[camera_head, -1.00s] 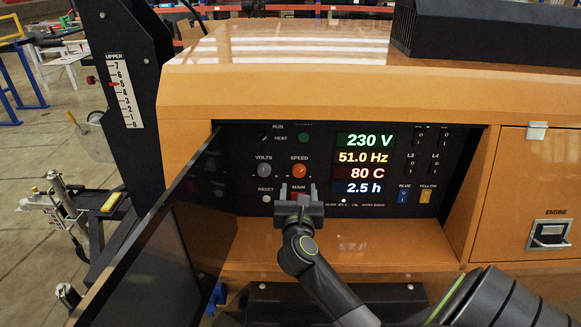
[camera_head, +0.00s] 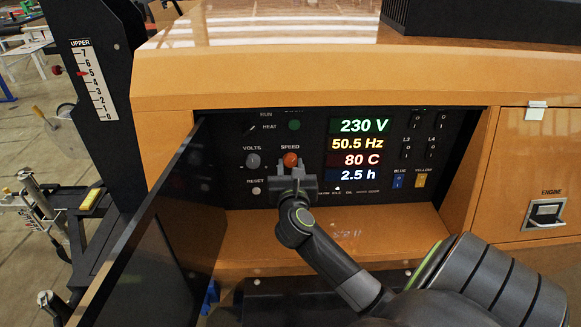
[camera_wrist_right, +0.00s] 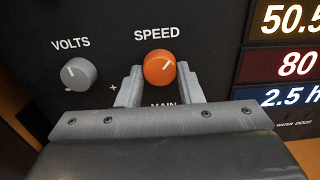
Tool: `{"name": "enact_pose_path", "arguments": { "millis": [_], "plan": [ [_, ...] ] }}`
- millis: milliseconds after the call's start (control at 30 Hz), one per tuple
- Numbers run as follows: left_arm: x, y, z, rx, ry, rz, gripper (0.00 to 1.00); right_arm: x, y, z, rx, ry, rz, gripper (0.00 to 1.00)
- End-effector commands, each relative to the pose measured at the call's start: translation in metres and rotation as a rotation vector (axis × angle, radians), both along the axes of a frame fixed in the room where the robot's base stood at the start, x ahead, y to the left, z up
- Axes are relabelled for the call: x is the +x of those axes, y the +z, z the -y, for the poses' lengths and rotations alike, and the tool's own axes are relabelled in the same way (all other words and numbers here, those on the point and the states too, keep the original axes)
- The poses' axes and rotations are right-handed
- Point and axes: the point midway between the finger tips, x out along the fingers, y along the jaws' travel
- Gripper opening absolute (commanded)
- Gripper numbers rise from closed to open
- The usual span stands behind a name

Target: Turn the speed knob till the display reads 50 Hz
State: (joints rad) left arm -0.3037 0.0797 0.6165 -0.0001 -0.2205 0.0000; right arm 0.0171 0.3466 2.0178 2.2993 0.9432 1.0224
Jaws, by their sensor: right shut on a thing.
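The orange speed knob (camera_head: 290,159) sits on the black control panel under the label SPEED. It also shows in the right wrist view (camera_wrist_right: 159,68), with its white pointer line tilted to the upper right. My right gripper (camera_head: 291,168) is shut on the knob, one finger on each side of its lower half. The display (camera_head: 357,144) reads 50.5 Hz on its yellow line, with 230 V above and 80 C and 2.5 h below. My gripper hides most of the MAIN label and what lies under it. My left gripper is not in view.
The grey volts knob (camera_head: 253,160) is just left of the speed knob, with the reset button (camera_head: 256,191) below. An open dark door (camera_head: 150,240) stands at the left of the recess. Blue (camera_head: 398,181) and yellow (camera_head: 420,180) switches are at the right.

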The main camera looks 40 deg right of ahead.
Motion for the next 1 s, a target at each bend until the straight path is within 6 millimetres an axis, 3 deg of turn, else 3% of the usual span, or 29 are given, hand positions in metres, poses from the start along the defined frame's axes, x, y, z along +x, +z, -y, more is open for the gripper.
{"name": "enact_pose_path", "arguments": {
  "millis": [100,367,1000],
  "plan": [
    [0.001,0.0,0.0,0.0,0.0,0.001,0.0,0.0,0.0,0.0,0.0,0.0,0.0,0.1],
    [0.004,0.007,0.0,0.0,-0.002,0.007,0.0,0.0,0.002,0.0,-0.022,0.0,-0.02,0.1],
    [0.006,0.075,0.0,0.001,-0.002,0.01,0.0,0.0,0.006,0.001,-0.361,0.0,-0.305,0.1]
  ]
}}
